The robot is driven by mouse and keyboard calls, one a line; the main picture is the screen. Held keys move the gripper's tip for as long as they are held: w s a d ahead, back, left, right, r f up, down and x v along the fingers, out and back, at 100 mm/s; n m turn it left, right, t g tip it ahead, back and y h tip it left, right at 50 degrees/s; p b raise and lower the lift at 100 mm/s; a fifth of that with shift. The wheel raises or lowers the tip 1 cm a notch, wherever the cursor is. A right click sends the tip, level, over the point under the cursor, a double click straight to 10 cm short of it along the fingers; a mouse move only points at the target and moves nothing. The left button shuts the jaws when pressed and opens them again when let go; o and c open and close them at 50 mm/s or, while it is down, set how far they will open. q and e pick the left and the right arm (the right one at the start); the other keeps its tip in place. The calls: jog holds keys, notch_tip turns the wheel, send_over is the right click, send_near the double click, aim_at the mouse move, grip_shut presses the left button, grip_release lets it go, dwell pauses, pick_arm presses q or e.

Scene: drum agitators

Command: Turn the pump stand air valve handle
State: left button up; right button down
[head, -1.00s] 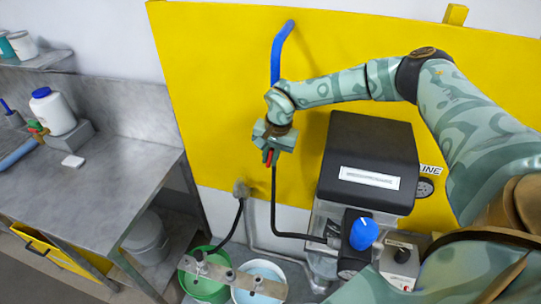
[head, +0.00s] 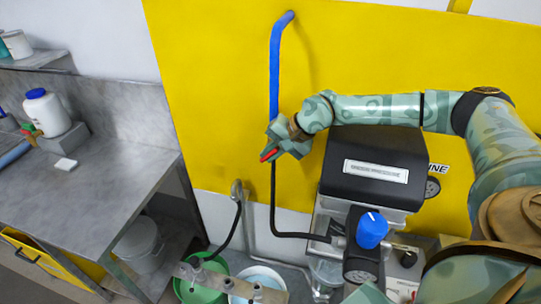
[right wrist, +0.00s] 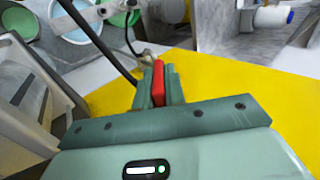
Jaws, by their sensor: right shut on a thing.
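The red valve handle (head: 269,155) sits on the vertical air line in front of the yellow panel, just below the blue pipe (head: 275,70). In the head view it points down to the left. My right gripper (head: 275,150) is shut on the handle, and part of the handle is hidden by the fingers. In the right wrist view the red handle (right wrist: 158,82) stands between the two green fingers of the right gripper (right wrist: 157,85). My left gripper is not in view.
The black pump unit (head: 372,165) with a blue knob (head: 371,230) stands right of the line. A black hose (head: 273,205) runs down from the valve. Green (head: 187,291) and pale blue buckets sit below. A steel table (head: 90,190) with bottles stands at left.

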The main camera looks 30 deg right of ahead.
jog(key=c, duration=1.5)
grip_release()
jog(key=shift+o, duration=0.2)
jog(key=shift+s, duration=0.1)
jog(key=shift+r, duration=0.15)
notch_tip(320, 180, up, 2)
jog(key=shift+r, duration=0.1)
jog(key=s+a+r+b, duration=0.5)
jog(key=s+a+r, duration=0.3)
jog(key=s+r, duration=0.2)
jog(key=shift+s+r, duration=0.25)
jog(key=shift+s, duration=0.6)
